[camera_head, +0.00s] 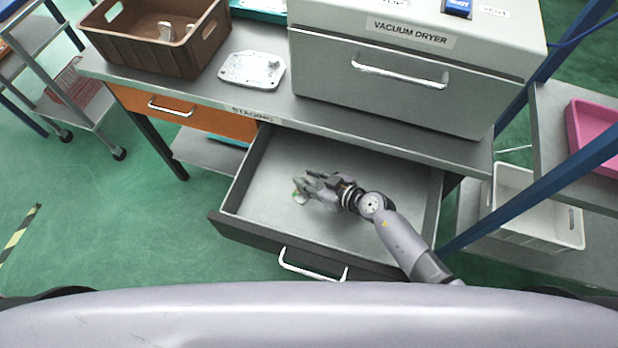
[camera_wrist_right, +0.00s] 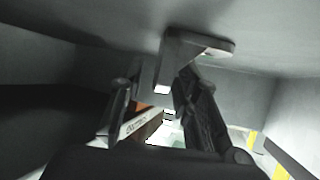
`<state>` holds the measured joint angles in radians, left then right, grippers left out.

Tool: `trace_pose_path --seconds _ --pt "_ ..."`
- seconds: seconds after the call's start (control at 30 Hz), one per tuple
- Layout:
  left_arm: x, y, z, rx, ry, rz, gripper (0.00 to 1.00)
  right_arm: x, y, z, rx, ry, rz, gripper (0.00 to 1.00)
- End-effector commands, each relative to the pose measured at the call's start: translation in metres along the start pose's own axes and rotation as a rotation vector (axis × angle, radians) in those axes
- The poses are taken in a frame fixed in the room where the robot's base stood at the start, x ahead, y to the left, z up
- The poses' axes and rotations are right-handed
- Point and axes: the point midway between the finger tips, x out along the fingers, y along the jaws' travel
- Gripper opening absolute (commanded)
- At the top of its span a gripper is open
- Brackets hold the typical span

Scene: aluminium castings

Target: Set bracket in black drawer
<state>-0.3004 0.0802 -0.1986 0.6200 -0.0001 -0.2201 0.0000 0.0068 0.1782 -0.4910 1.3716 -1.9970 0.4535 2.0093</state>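The black drawer (camera_head: 245,237) is pulled open under the bench, with a grey interior and a silver handle. My right gripper (camera_head: 304,188) is inside it, low over the left half of the floor. A small light bracket (camera_head: 299,197) shows at its fingertips. In the right wrist view the grey, angled bracket (camera_wrist_right: 185,58) is at the drawer floor, between and just beyond the fingertips of my right gripper (camera_wrist_right: 155,88). The fingers are apart around part of it; whether they press on it I cannot tell. My left gripper is out of view.
A brown crate (camera_head: 135,53) with metal parts and a flat casting (camera_head: 252,69) stand on the bench. The vacuum dryer (camera_head: 400,85) stands above the drawer. An orange drawer (camera_head: 200,118) is at the left. The black drawer's right half is clear, apart from my arm.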

Motion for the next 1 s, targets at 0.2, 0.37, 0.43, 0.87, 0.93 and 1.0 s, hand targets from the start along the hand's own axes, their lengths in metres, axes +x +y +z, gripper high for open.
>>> trace_pose_path --seconds 0.2,0.37,0.43,0.87,0.93,1.0 --pt "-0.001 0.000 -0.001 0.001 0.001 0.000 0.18 -0.001 0.000 -0.002 -0.001 0.000 0.000 0.30" --pt "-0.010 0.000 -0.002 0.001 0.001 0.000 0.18 -0.021 0.000 -0.004 0.001 -0.002 0.002 0.30" --pt "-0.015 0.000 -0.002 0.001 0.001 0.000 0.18 -0.036 0.000 -0.004 0.001 -0.003 0.000 0.30" --pt "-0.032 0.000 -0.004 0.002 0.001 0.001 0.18 -0.114 0.000 -0.003 -0.001 -0.002 0.000 0.30" --pt "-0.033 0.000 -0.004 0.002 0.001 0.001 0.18 -0.119 0.000 -0.003 -0.001 -0.001 0.001 0.30" --pt "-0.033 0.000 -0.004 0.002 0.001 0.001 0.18 -0.121 0.000 -0.003 0.000 0.000 0.001 0.30"
